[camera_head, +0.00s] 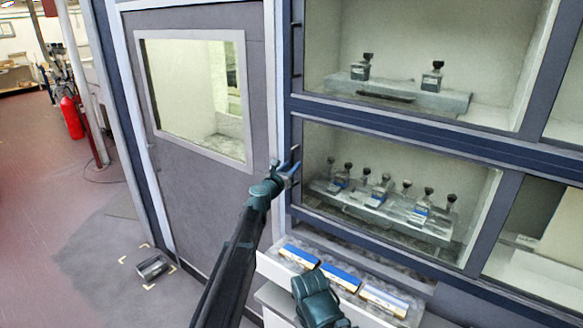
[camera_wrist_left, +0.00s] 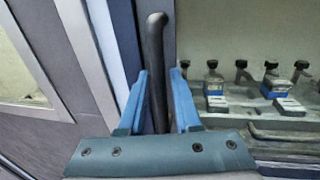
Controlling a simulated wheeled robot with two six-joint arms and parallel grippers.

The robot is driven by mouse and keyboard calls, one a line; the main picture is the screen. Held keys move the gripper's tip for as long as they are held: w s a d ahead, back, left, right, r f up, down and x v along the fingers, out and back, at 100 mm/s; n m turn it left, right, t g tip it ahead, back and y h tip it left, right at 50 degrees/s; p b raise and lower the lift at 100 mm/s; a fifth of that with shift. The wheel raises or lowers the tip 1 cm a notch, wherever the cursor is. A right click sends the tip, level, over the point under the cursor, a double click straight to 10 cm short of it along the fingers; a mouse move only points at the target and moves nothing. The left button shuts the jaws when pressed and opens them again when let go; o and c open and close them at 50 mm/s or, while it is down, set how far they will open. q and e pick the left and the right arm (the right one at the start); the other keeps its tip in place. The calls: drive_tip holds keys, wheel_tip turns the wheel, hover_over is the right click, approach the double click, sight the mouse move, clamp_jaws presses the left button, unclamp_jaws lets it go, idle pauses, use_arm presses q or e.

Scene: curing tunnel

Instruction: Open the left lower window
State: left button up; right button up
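The left lower window (camera_head: 468,185) is a glass pane in a dark blue frame, and it looks closed. A dark upright bar handle (camera_wrist_left: 156,60) is at its left edge, by the blue frame post. My left gripper (camera_head: 287,170) is at this handle. In the left wrist view its two blue fingers (camera_wrist_left: 158,95) stand on either side of the bar with narrow gaps, so they look open around it. Whether a finger touches the bar is hard to tell. A dark teal part of my right arm shows at the bottom of the head view; its fingers do not show.
Several dark-capped bottles (camera_head: 378,190) stand on a rack behind the lower pane. An upper window (camera_head: 430,40) is above. A grey door (camera_head: 210,185) with a pane is to the left. Blue-and-white boxes (camera_head: 341,277) lie on a ledge below. The floor at left is mostly free.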

use_arm(q)
clamp_jaws()
idle(1.1)
